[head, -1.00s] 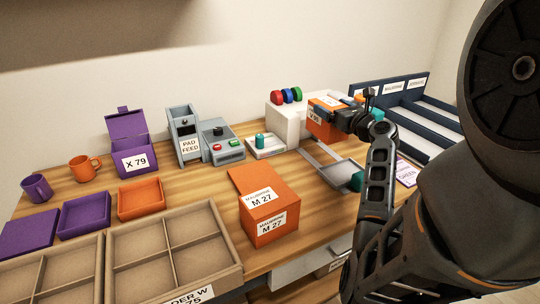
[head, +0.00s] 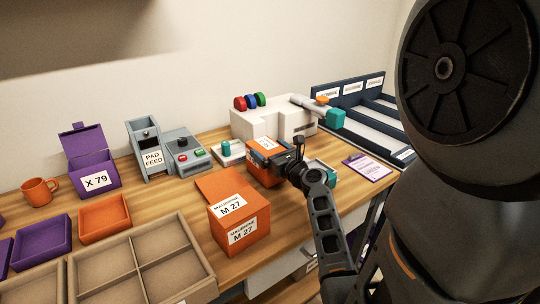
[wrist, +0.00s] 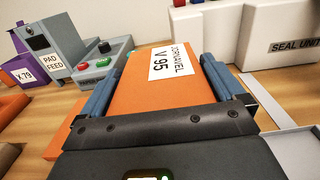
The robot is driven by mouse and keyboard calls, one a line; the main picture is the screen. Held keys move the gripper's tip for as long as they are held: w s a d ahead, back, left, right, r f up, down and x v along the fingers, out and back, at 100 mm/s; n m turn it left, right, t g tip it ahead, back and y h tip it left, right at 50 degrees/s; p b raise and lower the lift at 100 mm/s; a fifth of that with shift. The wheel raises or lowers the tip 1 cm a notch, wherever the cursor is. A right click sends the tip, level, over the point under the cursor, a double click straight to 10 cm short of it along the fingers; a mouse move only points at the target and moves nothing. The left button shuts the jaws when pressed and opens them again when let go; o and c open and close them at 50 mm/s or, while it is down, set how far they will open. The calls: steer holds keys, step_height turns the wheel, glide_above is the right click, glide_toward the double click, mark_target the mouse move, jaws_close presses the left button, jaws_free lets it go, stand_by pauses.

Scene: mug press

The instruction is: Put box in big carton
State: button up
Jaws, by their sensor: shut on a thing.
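My gripper (head: 290,166) is shut on an orange box (head: 262,172). The box has a white label reading V 95, seen in the wrist view (wrist: 172,62); one blue-grey finger lies along each side of it. In the head view, the box is in front of the white seal unit, behind and right of the orange M 27 box (head: 240,240); I cannot tell if it touches the table. A large brown carton (head: 205,268) with four-way dividers stands at front left, its compartments empty where visible. Another brown divided carton (head: 95,290) is partly cut off beside it.
The seal unit (head: 270,125) and pad feed (head: 150,155) stand at the back. A purple X 79 box (head: 95,180), orange tray (head: 104,217) and purple tray (head: 42,250) are left. A purple clipboard (head: 368,167) lies right. Bare wood separates the M 27 box and pad feed.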

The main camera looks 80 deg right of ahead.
steer(key=shift+f, duration=0.3)
steer(key=shift+f, duration=0.1)
steer(key=o, duration=0.9)
